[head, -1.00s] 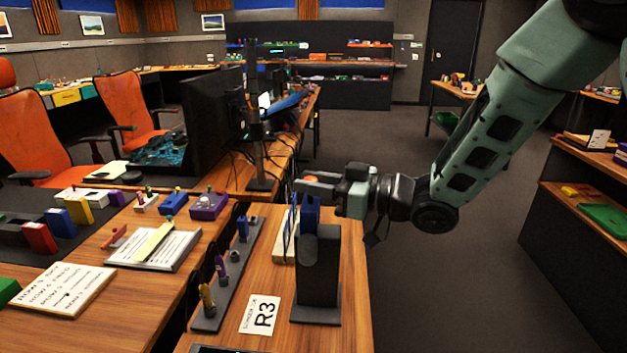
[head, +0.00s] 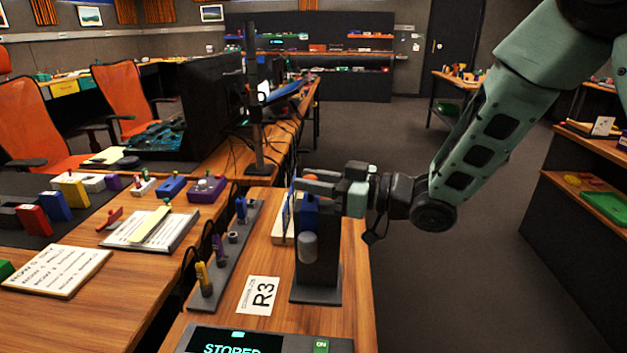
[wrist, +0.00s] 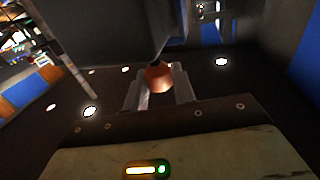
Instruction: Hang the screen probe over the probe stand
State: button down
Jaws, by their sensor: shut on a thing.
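My gripper (head: 318,186) is shut at the top of the black upright stand (head: 322,292), which I take for the probe stand. A rounded orange-brown part (wrist: 158,77) shows between the fingers in the wrist view, and I take it for part of the screen probe. A blue piece (head: 307,217) with a grey rounded end (head: 308,246) shows below the fingers, in front of the stand's post. It seems to belong to the probe. Whether it touches the post or is apart from it, I cannot tell. The fingers hide most of the grip.
A dark rack (head: 227,262) with several coloured pieces stands to the left. An R3 card (head: 258,296) lies beside the stand. A panel reading "STORED" (head: 262,343) is at the front edge. Floor is open to the right.

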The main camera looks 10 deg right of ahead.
jog(key=c, duration=1.1)
grip_release()
